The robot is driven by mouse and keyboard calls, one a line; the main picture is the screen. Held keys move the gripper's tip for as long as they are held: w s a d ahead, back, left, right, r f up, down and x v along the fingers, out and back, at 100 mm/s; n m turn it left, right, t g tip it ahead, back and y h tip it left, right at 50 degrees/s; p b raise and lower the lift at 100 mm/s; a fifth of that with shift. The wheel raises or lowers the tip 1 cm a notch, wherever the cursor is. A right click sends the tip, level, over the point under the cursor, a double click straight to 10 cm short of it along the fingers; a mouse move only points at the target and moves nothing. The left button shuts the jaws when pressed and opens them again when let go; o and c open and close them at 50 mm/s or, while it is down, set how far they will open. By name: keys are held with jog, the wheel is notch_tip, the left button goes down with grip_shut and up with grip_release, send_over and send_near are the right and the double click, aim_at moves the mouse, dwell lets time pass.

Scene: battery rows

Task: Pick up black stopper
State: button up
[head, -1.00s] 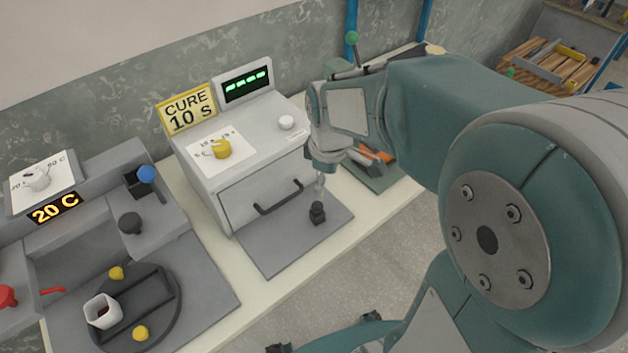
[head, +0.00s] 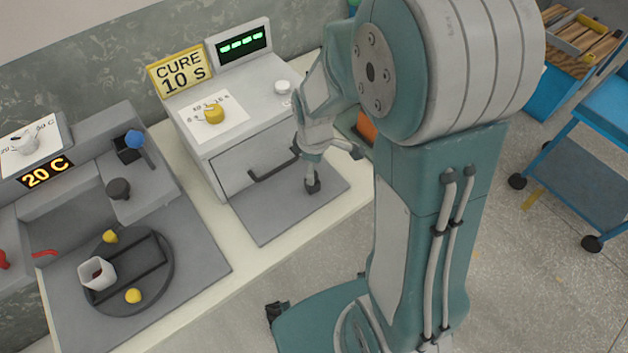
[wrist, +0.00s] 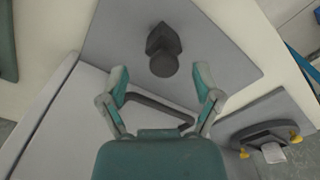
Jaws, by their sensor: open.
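The black stopper (head: 312,184) stands upright on the grey mat (head: 265,213) in front of the oven. In the wrist view the stopper (wrist: 163,52) has a round top and a wider block-like base, and shows just beyond the gap between my fingertips. My gripper (head: 328,156) is open and empty, pointing down over the mat with its fingers spread to either side. In the wrist view my gripper (wrist: 159,82) shows both teal-padded fingers apart, with the stopper roughly centred ahead of them. I see no contact with the stopper.
The oven (head: 235,125) with its door handle (head: 274,166) stands close behind the mat. To the left are a dark knob (head: 118,188) and a round black tray (head: 165,277) with a white cup (head: 97,272) and yellow knobs. A blue cart (head: 590,150) stands at the right.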

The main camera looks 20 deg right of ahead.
aim_at(311, 190)
jog(key=shift+a+f, duration=0.15)
jog(key=shift+f, duration=0.6)
jog(key=shift+a+f, duration=0.35)
jog(key=shift+f, duration=0.1)
jog(key=shift+d, duration=0.25)
grip_shut()
